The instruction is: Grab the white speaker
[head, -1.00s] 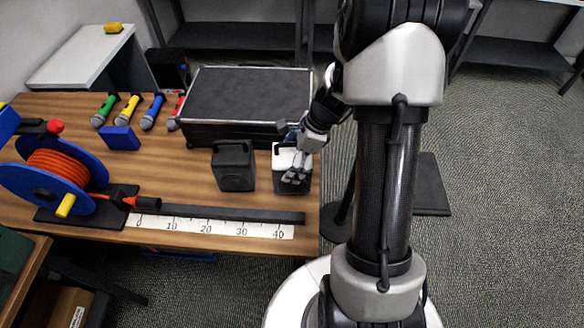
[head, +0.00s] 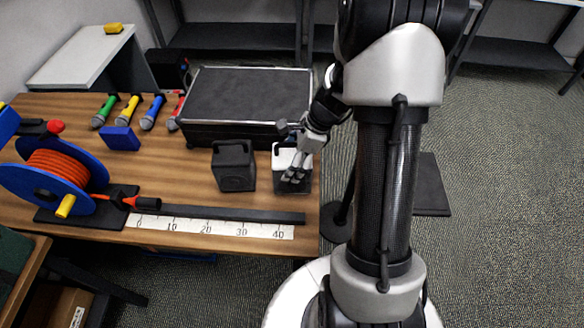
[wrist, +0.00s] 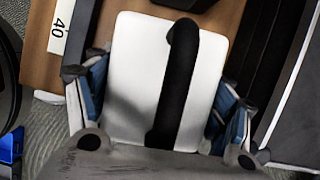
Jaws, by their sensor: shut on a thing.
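The white speaker (head: 283,161) stands on the table near its right edge, with a white top and a dark front. In the wrist view its white top (wrist: 130,75) and black handle (wrist: 176,85) fill the middle. My gripper (head: 294,174) is over the speaker from above, and its fingers hide part of the top and front. In the wrist view my gripper (wrist: 160,110) has one blue-padded finger on each side of the speaker, shut on it. The speaker appears upright.
A black speaker (head: 234,167) stands just left of the white one. A large black case (head: 248,97) lies behind. A ruler strip (head: 215,227) and dark bar run along the front. Several microphones and a cable reel (head: 55,172) are at left.

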